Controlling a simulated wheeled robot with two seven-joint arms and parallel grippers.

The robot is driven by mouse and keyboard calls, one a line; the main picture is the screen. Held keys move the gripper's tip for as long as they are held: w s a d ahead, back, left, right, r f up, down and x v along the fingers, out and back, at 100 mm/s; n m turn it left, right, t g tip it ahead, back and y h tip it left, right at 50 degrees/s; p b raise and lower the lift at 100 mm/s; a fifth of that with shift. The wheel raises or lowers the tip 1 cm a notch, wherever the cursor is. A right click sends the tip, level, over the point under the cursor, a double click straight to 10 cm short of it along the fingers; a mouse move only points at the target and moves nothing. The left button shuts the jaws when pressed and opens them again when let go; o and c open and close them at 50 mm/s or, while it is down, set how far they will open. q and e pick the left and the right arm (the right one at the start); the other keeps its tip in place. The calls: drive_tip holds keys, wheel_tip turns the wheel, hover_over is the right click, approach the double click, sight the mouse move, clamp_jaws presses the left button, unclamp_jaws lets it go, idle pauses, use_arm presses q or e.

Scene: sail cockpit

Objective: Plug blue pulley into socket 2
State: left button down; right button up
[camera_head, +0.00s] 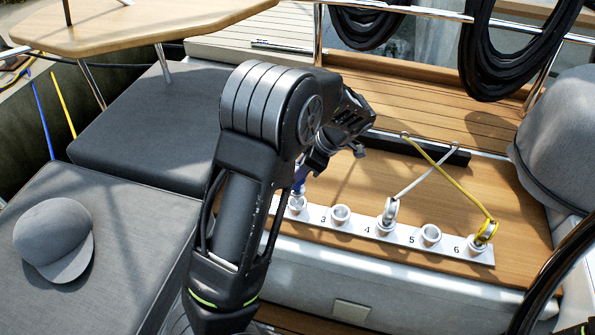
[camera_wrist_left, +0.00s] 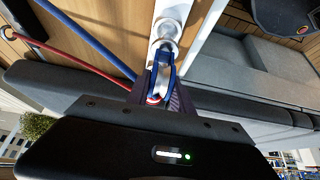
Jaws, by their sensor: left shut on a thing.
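My left gripper (camera_head: 312,168) is shut on the blue pulley (camera_head: 299,184), which also shows between the fingers in the wrist view (camera_wrist_left: 161,72) with its blue rope. The pulley is lined up with socket 2 (camera_head: 297,204), the socket left of the one marked 3, on the white numbered strip (camera_head: 458,257). Its lower end is at or just over the socket mouth (camera_wrist_left: 165,40); I cannot tell whether it is seated. My forearm hides the strip's left end, and the 2 label is not visible. My right gripper is not in view.
Sockets 3 (camera_head: 340,213) and 5 (camera_head: 430,234) are empty. A white-rope pulley (camera_head: 390,210) stands in socket 4 and a yellow-rope pulley (camera_head: 486,232) in socket 6. A red rope (camera_wrist_left: 70,60) runs beside the blue rope. A grey cap (camera_head: 52,240) lies on the left cushion.

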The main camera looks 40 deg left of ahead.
sight(298, 184)
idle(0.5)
use_arm(q)
drive_tip(key=shift+f+b, duration=2.4)
drive_tip(key=shift+f, duration=0.2)
drive_tip(key=c, duration=1)
unclamp_jaws()
drive_tip(key=shift+c, duration=0.2)
drive_tip(key=v, duration=0.8)
